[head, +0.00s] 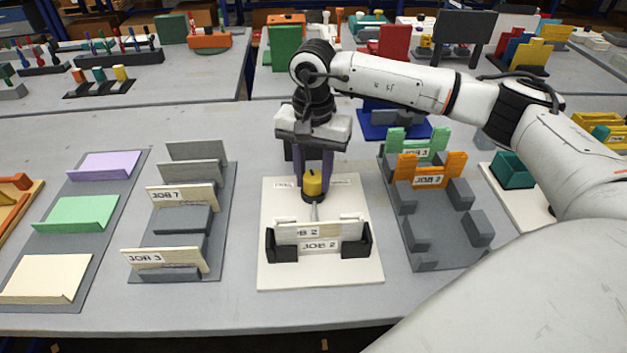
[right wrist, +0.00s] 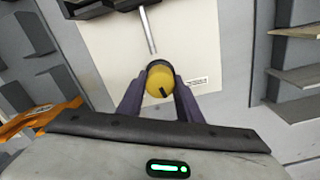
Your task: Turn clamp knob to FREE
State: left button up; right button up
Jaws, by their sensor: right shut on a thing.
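The yellow clamp knob (head: 312,184) stands on a black collar at the back of a cream base plate (head: 275,272). It also shows in the right wrist view (right wrist: 158,79), with a black pointer mark slanting on its top. My right gripper (head: 313,176) comes down from behind, its two purple fingers shut on the sides of the knob. In the right wrist view the fingers (right wrist: 160,98) flank the knob. My left gripper is not in view.
A grey card rack (head: 226,190) is at left. A grey rack (head: 440,250) with orange and green holders is at right.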

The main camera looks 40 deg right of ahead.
jog(key=n+b, duration=0.1)
jog(key=n, duration=0.2)
jog(key=shift+n, duration=0.3)
jog(key=shift+w+a+n+b, duration=0.1)
jog(key=shift+n+b, duration=0.35)
jog(key=shift+n, duration=0.45)
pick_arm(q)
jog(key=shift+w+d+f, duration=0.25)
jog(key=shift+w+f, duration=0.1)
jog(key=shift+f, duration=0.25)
pick_arm(e)
jog(key=shift+n, duration=0.6)
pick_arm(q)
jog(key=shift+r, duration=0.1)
pick_arm(e)
jog(key=shift+r, duration=0.1)
jog(key=o, duration=0.9)
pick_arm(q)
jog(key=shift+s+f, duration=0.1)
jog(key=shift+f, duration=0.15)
pick_arm(e)
jog(key=shift+o, duration=0.7)
